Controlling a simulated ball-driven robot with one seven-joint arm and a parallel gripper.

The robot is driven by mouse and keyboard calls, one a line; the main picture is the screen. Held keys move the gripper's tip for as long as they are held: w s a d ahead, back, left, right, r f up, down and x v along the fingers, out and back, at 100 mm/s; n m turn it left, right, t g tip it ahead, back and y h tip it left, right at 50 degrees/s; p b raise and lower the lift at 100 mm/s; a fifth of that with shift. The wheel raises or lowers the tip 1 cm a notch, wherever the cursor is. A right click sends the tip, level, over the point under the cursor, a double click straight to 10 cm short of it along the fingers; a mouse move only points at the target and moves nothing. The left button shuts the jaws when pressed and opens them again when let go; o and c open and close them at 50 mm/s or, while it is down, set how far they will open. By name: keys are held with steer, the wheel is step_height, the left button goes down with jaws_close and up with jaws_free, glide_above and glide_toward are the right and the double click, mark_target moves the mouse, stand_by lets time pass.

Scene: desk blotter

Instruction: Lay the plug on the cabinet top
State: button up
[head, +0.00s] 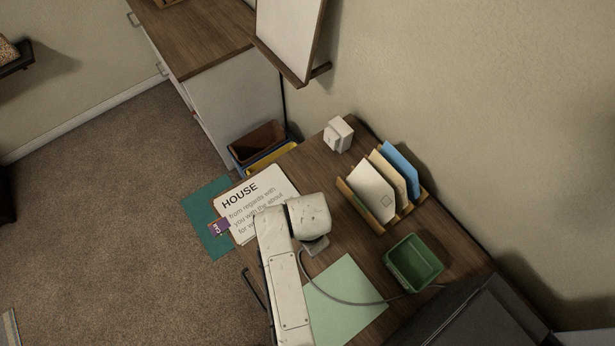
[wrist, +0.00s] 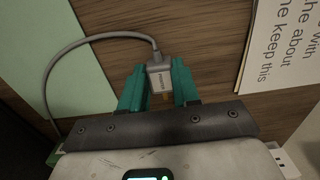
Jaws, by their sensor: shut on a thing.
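A grey plug (wrist: 160,76) with a metal tip sits between the teal fingers of my gripper (wrist: 157,82) in the wrist view. The fingers are shut on it, one on each side. Its grey cable (wrist: 88,42) curves away to the left; in the head view the cable (head: 345,300) runs over the desk toward the green bin. My arm hides the plug in the head view, where my gripper (head: 315,246) is over the desk. I cannot tell if the plug touches the desk. The wood cabinet top (head: 200,38) is at the upper left, apart from my gripper.
The wooden desk (head: 330,180) carries a printed sheet (head: 262,188), a pale green sheet (head: 347,290), a letter rack (head: 378,222), a green bin (head: 413,262) and a white block (head: 338,134). A board (head: 290,38) hangs beside the cabinet. Brown and yellow bins (head: 258,140) stand between cabinet and desk.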

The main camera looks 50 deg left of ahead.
steer(key=o, duration=1)
steer(key=shift+o, duration=0.2)
step_height(320, 180, up, 12)
steer(key=shift+w+r, duration=0.1)
